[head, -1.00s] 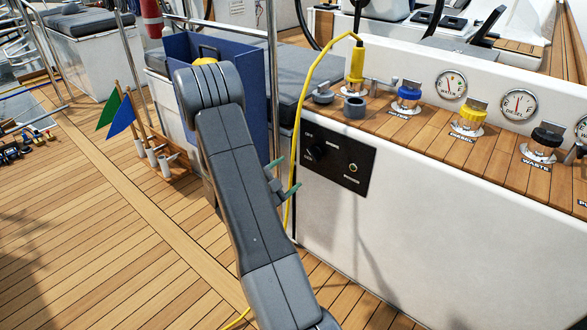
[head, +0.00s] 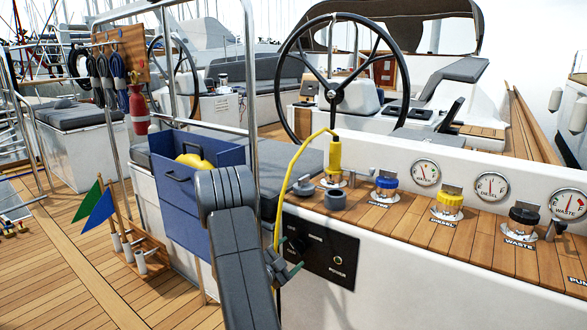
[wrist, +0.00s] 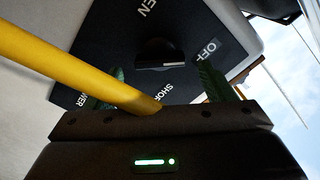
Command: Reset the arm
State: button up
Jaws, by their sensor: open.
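My gripper (head: 287,272) is mostly hidden behind my own arm in the head view; its greenish fingertips show just in front of the black switch panel (head: 335,262). In the wrist view the two green fingers (wrist: 160,88) stand wide apart with nothing held between them. The black panel with its dark knob (wrist: 160,52) and white lettering lies beyond them. The yellow cable (wrist: 75,75) crosses in front of the left finger. In the head view the cable hangs from the yellow plug (head: 335,158) down beside the panel.
A blue box (head: 180,215) with a yellow item stands behind my arm. Green and blue flags (head: 98,210) stand in a rack at left. Open deck (head: 60,275) lies at lower left.

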aim_at(295, 250)
jog(key=x, duration=0.4)
jog(key=shift+w+b, duration=0.1)
jog(key=shift+b, duration=0.2)
jog(key=shift+m, duration=0.4)
